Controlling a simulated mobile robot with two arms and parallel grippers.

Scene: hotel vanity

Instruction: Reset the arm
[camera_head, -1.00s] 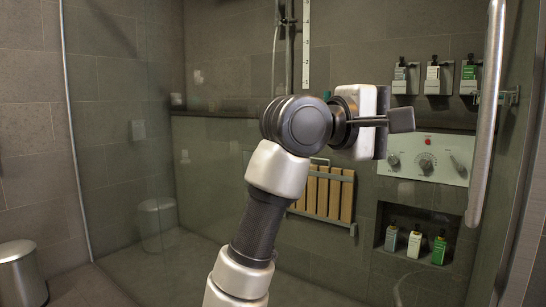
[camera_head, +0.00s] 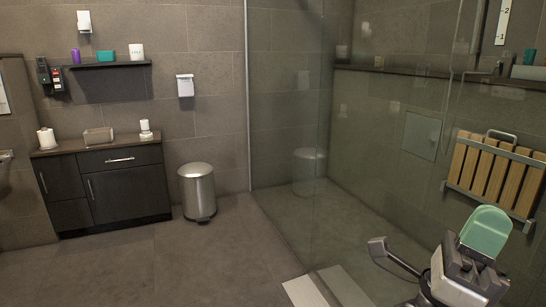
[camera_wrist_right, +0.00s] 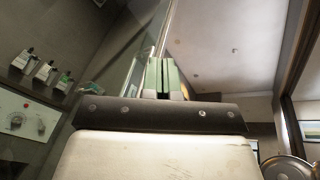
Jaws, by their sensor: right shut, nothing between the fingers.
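My right gripper (camera_head: 485,233) shows at the lower right of the head view, with green finger pads and a dark grey body. In the right wrist view its two green fingers (camera_wrist_right: 165,78) stand together, shut with nothing between them. In the head view it appears in front of the glass shower area, below the wooden slatted seat. I cannot tell its exact distance from the glass. My left gripper is not in view.
A slatted shower seat (camera_head: 492,175) hangs on the right wall. A steel bin (camera_head: 198,190) and a dark cabinet (camera_head: 125,190) stand at the left. The floor (camera_head: 200,265) between is clear. The wrist view shows wall dispensers (camera_wrist_right: 45,72) and a dial panel (camera_wrist_right: 25,118).

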